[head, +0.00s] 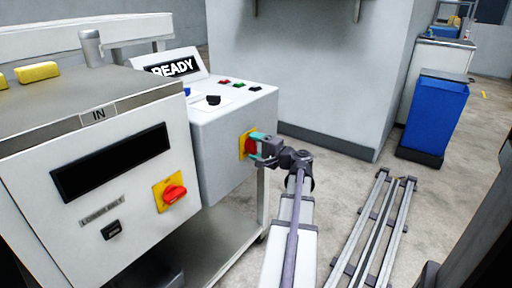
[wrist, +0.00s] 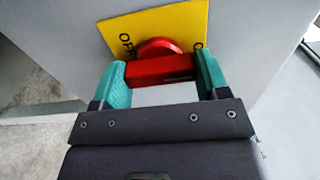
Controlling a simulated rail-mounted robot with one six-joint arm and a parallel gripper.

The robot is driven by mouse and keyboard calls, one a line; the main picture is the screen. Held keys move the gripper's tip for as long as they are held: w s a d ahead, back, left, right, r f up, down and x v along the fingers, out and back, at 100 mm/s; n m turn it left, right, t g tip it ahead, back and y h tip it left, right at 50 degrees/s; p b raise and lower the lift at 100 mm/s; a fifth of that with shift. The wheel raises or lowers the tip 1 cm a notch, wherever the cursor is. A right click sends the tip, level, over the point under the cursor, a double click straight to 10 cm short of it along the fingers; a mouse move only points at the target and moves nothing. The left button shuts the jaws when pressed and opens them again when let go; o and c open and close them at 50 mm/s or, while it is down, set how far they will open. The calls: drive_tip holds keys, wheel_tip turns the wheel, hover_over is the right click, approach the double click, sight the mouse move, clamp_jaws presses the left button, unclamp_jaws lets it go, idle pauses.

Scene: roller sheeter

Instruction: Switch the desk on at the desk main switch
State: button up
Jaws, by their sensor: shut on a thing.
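The desk (head: 228,150) is a white box with a sloped display that reads READY. Its main switch (head: 243,144) is a yellow plate with a red knob on the desk's right-hand face, partly covered by my gripper in the head view. In the wrist view the yellow plate (wrist: 180,25) reads OFF at the left, with another label partly hidden at the right. My gripper (wrist: 161,72) has its teal fingers shut on the red handle (wrist: 160,69), one on each side. In the head view my gripper (head: 260,147) reaches the switch from the right.
A similar red and yellow switch (head: 172,192) is on the sheeter's front (head: 100,190), left of the desk. Buttons and a black knob (head: 213,100) are on the desk top.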

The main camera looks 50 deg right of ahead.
drive_tip(key=o, duration=0.9)
drive_tip(key=s, duration=1.1)
